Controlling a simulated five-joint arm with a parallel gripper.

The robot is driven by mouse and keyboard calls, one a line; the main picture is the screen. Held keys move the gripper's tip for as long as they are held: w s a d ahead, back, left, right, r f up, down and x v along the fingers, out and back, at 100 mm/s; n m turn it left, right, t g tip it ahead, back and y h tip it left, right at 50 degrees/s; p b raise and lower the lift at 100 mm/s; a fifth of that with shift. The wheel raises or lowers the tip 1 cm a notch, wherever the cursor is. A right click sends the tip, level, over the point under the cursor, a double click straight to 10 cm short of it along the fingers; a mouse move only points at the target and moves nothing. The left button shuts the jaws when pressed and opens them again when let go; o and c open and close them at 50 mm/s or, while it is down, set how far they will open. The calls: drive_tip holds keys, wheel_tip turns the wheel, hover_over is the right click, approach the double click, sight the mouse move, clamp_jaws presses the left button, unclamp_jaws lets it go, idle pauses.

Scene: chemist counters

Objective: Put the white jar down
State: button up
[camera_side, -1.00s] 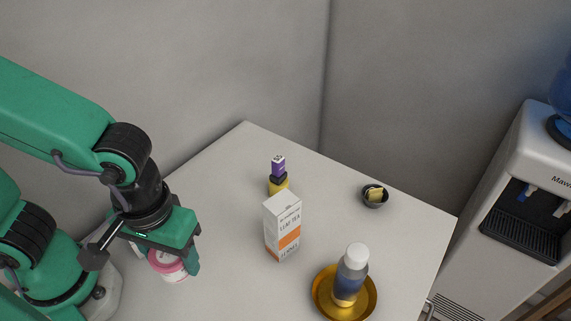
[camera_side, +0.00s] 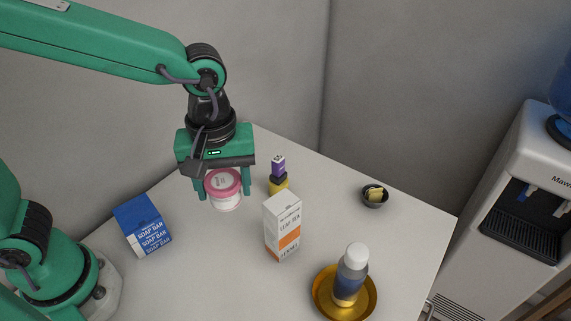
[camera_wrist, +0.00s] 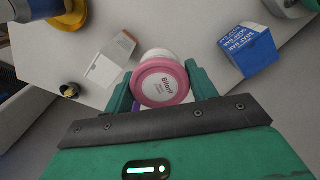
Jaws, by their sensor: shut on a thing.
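The white jar (camera_side: 226,200) has a pink-rimmed lid and sits between the fingers of my gripper (camera_side: 223,190). In the side view it is near the back left of the counter, left of the small yellow and purple items; whether it touches the counter is hard to tell. In the wrist view the jar (camera_wrist: 160,82) shows its pink lid toward the camera, with a green finger of my gripper (camera_wrist: 160,88) on each side. My gripper is shut on the jar.
A blue soap box (camera_side: 142,226) stands to the left on the counter (camera_side: 215,275). A white and orange tea carton (camera_side: 283,228) stands right of the jar, with a purple-topped yellow item (camera_side: 278,180) behind. A bottle (camera_side: 351,275) stands on a gold dish (camera_side: 320,293). A dark bowl (camera_side: 375,203) is at right.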

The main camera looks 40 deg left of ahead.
drive_tip(key=w+a+f+n, duration=0.2)
drive_tip(key=w+a+n, duration=0.5)
drive_tip(key=w+a, duration=1.05)
wheel_tip(320, 180, down, 5)
drive_tip(key=w+d, duration=0.1)
drive_tip(key=d, duration=0.1)
drive_tip(key=shift+w+d+f, duration=0.15)
drive_tip(key=shift+f, duration=0.05)
drive_tip(key=shift+f, duration=0.1)
drive_tip(key=shift+f, duration=4.9)
drive_tip(key=shift+f, duration=0.1)
drive_tip(key=o, duration=1)
